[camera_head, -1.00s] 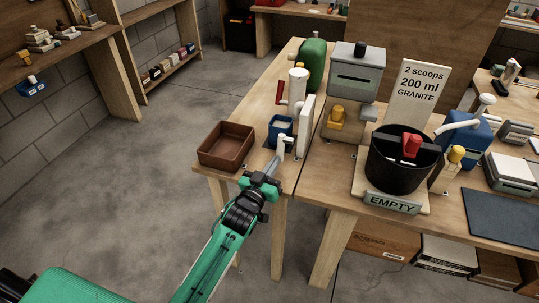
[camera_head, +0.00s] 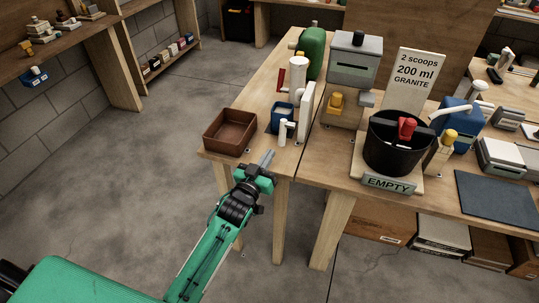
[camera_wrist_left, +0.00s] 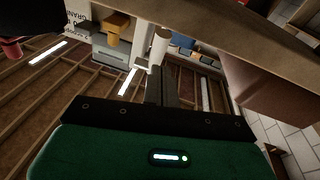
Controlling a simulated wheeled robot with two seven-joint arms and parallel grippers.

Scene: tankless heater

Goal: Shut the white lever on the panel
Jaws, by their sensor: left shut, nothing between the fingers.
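The white lever (camera_head: 283,132) stands upright beside the thin white panel (camera_head: 305,112), near the front edge of the wooden table. My left gripper (camera_head: 269,158) is shut and empty. Its fingers point up toward the lever, apart from it, in front of the table edge. In the left wrist view the shut fingers (camera_wrist_left: 161,88) point at a white cylinder (camera_wrist_left: 159,46) that looks like the lever. I cannot tell exactly how the lever joins the panel. My right gripper is not in view.
A brown tray (camera_head: 229,133) sits left of the lever. A blue container (camera_head: 281,118) is close behind it. A black bucket (camera_head: 398,145) with a red handle and the EMPTY sign (camera_head: 390,184) stand to the right. The floor left of the table is clear.

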